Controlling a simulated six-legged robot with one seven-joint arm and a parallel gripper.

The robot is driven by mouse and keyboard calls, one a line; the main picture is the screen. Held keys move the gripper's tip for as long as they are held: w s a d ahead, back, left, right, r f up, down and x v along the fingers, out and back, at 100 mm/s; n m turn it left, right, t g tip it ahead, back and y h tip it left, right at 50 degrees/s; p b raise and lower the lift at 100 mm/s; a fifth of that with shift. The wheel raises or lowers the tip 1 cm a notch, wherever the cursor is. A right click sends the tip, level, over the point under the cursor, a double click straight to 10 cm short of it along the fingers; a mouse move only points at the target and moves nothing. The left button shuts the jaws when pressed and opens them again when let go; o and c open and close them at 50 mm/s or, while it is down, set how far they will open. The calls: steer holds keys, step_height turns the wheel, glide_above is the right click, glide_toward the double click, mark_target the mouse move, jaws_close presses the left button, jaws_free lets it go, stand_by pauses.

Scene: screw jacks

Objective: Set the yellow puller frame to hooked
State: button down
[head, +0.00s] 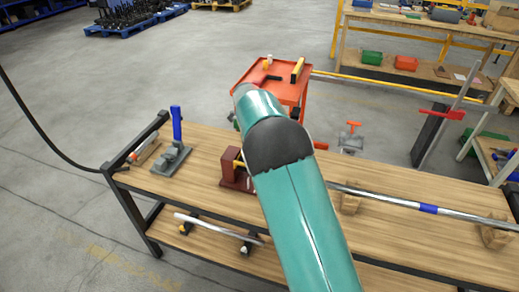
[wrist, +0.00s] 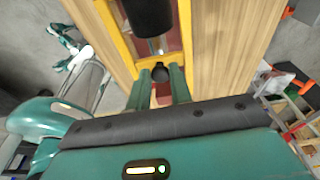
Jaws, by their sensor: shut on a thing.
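The yellow puller frame (wrist: 187,38) shows in the wrist view as two long side bars with a crossbar near my fingertips. A thick black cylinder (wrist: 150,15) lies between its bars, over a dark red body. My gripper (wrist: 161,76) has its two teal fingers closed on a small black knob (wrist: 160,73) by the crossbar. In the head view, the dark red base (head: 238,181) stands on the workbench, with a little of the yellow frame (head: 229,158) above it. My arm hides the rest, including my gripper. Whether the frame is hooked cannot be told.
On the wooden workbench (head: 200,195), a grey device with a blue post (head: 176,124) stands left. A long metal bar (head: 390,199) rests on wooden blocks at right. An orange cart (head: 288,92) stands behind the bench. Open floor lies left.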

steer(key=shift+s+f, duration=0.1)
steer(key=shift+f, duration=0.05)
steer(key=c, duration=1.3)
jaws_free()
steer(key=r, duration=0.4)
steer(key=a+r, duration=0.1)
steer(key=r, duration=0.4)
steer(key=w+a+r, duration=0.1)
steer(key=r, duration=0.3)
steer(key=shift+a+r, duration=0.2)
steer(key=shift+r, duration=0.15)
